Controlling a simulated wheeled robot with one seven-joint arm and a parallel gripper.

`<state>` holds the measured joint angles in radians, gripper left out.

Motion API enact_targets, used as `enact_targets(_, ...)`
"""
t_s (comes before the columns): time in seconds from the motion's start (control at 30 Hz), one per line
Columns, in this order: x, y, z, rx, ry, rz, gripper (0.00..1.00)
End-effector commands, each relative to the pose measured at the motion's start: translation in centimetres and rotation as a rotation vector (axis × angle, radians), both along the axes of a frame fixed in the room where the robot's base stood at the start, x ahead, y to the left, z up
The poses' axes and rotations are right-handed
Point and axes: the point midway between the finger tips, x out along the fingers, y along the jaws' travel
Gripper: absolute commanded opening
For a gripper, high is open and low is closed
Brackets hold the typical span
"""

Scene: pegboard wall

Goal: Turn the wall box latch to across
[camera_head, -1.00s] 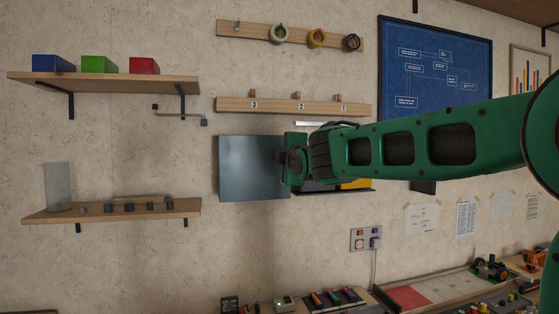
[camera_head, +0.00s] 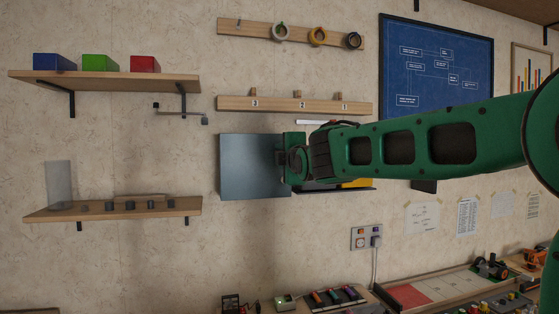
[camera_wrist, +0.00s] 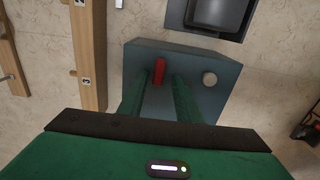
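The wall box (camera_head: 248,168) is a grey-blue box on the wall, left of my gripper in the head view. In the wrist view the box (camera_wrist: 200,60) shows a face with a red latch (camera_wrist: 159,71) and a round pale knob (camera_wrist: 209,78). The latch looks like a short bar, upright in that picture. My gripper (camera_wrist: 164,77) has its two green fingers apart, with the latch between the tips, nearer the left finger. I cannot tell whether a finger touches it. In the head view my gripper (camera_head: 290,160) is at the box's right edge, and the latch is hidden.
A numbered wooden rail (camera_head: 295,105) runs above the box, and another rail with tape rolls (camera_head: 317,37) is higher. A dark ledge (camera_head: 345,189) with a yellow item lies behind my arm. Shelves (camera_head: 115,208) are at left. The wall below the box is bare.

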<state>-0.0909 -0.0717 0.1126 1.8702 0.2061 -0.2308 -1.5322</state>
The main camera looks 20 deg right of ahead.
Motion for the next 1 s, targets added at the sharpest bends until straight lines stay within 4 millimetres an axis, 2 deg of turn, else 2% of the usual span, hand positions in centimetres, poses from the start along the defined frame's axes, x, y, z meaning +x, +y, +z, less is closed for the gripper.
enact_targets(0.13,-0.2,-0.1,0.1,0.000,-0.002,-0.001,0.31)
enact_targets(0.27,-1.2,-0.1,0.2,0.000,-0.003,-0.001,0.31)
enact_targets(0.7,-8.4,-0.1,0.0,0.000,-0.001,-0.001,0.31)
enact_targets(1.0,-10.6,0.0,0.0,0.000,0.000,0.000,0.31)
